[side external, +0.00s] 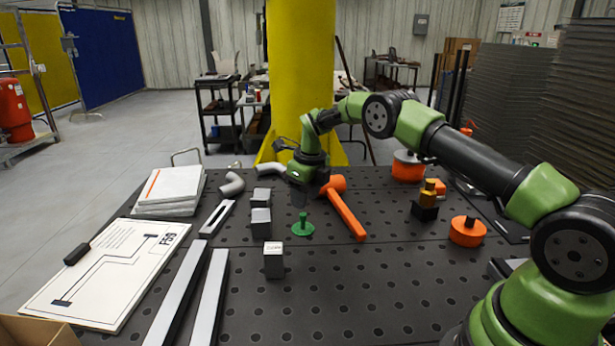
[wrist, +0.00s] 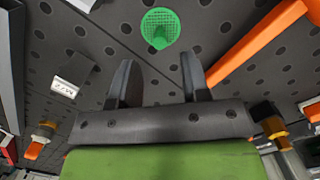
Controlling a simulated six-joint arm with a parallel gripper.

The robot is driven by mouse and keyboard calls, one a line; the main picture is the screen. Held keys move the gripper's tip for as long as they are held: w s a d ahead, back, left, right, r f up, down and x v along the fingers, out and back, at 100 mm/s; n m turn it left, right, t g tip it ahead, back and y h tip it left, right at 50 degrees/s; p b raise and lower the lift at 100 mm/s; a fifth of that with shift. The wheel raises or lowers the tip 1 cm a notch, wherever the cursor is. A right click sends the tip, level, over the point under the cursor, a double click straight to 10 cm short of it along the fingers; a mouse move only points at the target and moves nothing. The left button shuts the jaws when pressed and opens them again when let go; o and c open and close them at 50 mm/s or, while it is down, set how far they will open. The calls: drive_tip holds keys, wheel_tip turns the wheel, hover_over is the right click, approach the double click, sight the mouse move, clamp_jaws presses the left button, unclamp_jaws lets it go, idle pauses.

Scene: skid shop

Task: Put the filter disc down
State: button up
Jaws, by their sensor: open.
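The filter disc (side external: 303,229) is a small green disc with a short upright stem, on the dark perforated table (side external: 380,290). In the wrist view the green disc (wrist: 160,27) shows a mesh face, beyond my fingertips and apart from them. My gripper (side external: 299,197) is above the disc in the side view, pointing down. In the wrist view my gripper (wrist: 157,68) has its two fingers spread with nothing between them.
An orange hammer (side external: 345,212) lies just right of the disc. Small metal blocks (side external: 261,222) stand to its left, with one block (side external: 273,260) nearer the front. Long metal bars (side external: 208,300) and a printed board (side external: 105,270) lie further left. The front middle is clear.

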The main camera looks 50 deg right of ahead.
drive_tip(key=s+a+r+n+t, duration=0.15)
drive_tip(key=r+n, duration=0.25)
drive_tip(key=r, duration=0.4)
drive_tip(key=s+a+r+n, duration=0.3)
drive_tip(key=r, duration=0.6)
drive_tip(key=s+a+r+n+t, duration=0.2)
drive_tip(key=s+a+r+n, duration=0.2)
drive_tip(key=s+r+n, duration=0.35)
drive_tip(key=s+a+n+t+y, duration=0.1)
drive_tip(key=s+a+n, duration=0.1)
drive_tip(key=s+n, duration=0.6)
drive_tip(key=s+a+f+n+t, duration=0.1)
drive_tip(key=s+a+n, duration=0.2)
drive_tip(key=s+n, duration=0.4)
drive_tip(key=s, duration=0.4)
drive_tip(key=shift+n+y, duration=0.35)
drive_tip(key=shift+y, duration=0.05)
